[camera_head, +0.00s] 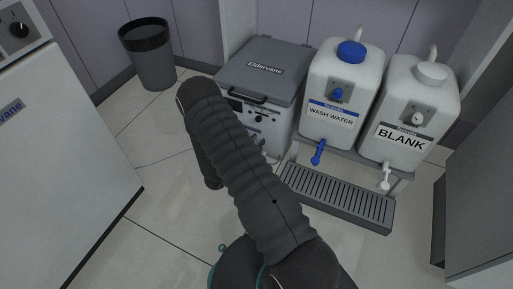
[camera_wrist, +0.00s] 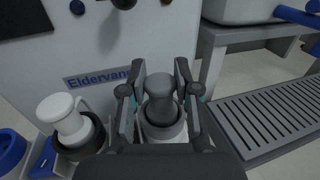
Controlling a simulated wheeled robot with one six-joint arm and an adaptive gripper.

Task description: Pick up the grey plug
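The grey plug (camera_wrist: 160,86) stands between the two fingers of my gripper (camera_wrist: 160,76) in the wrist view. It has a rounded grey head and sits above a white part in a dark round holder (camera_wrist: 147,128). My gripper is open, with a finger on each side of the plug; narrow gaps seem to show beside its head. The plug's lower part is partly hidden by my gripper. In the head view my arm covers the gripper and the plug.
A white plug (camera_wrist: 62,117) stands in a dark holder left of my gripper, and a blue part (camera_wrist: 11,150) lies farther left. The Eldervane unit (camera_head: 265,75) is close ahead. A slatted drip tray (camera_wrist: 262,118) is right, below the wash water (camera_head: 341,90) and blank (camera_head: 408,112) containers.

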